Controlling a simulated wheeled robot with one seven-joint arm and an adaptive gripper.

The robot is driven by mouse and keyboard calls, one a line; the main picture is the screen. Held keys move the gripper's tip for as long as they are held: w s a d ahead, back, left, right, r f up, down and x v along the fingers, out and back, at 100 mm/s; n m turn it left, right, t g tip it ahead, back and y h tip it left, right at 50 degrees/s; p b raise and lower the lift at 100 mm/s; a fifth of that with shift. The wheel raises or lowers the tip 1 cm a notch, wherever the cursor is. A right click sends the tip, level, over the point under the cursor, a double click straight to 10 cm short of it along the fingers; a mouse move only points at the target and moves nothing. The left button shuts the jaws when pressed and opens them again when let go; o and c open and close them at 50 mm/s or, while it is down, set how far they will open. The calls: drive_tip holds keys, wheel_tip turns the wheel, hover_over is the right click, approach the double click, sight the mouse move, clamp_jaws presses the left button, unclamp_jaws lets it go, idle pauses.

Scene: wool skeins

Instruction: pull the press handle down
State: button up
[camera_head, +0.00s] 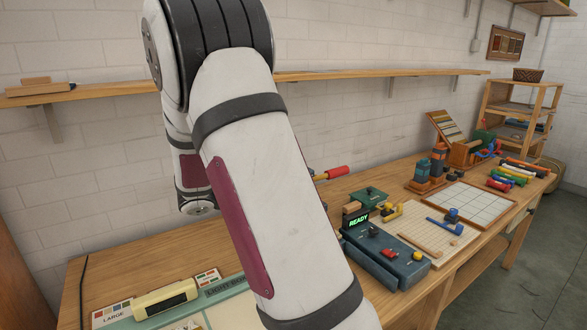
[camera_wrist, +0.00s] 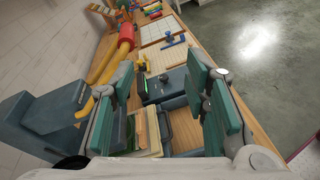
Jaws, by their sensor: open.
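The press handle shows in the wrist view as a yellow lever (camera_wrist: 103,72) with a red grip (camera_wrist: 127,36) at its far end. It comes out of the blue-grey press body (camera_wrist: 45,118) at the left. In the head view, the red grip (camera_head: 338,172) shows just right of my arm, pointing right and slightly up; my arm hides the press body there. My gripper (camera_wrist: 165,85) is open and empty, with teal pads. In the wrist view the handle lies left of and beyond its left finger, outside the jaws. I see no contact with the grip.
A dark blue box (camera_head: 385,255) with a lit READY sign (camera_head: 359,220) stands on the bench near the handle. Beyond it are a pegboard (camera_head: 432,232), a white grid board (camera_head: 470,205) and several coloured rolls (camera_head: 515,172). A wall shelf (camera_head: 380,73) runs behind.

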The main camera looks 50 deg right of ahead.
sight(338, 170)
drive_tip(key=d+n+h, duration=0.1)
drive_tip(key=d, duration=0.4)
drive_tip(key=d+h+p, duration=0.1)
drive_tip(key=d, duration=0.5)
drive_tip(key=s+d+n+p, duration=0.1)
drive_tip(key=d, duration=0.4)
drive_tip(key=shift+d+f+n+h, duration=0.25)
drive_tip(key=shift+f+n+h, duration=0.05)
drive_tip(key=shift+f+h, duration=0.1)
clamp_jaws()
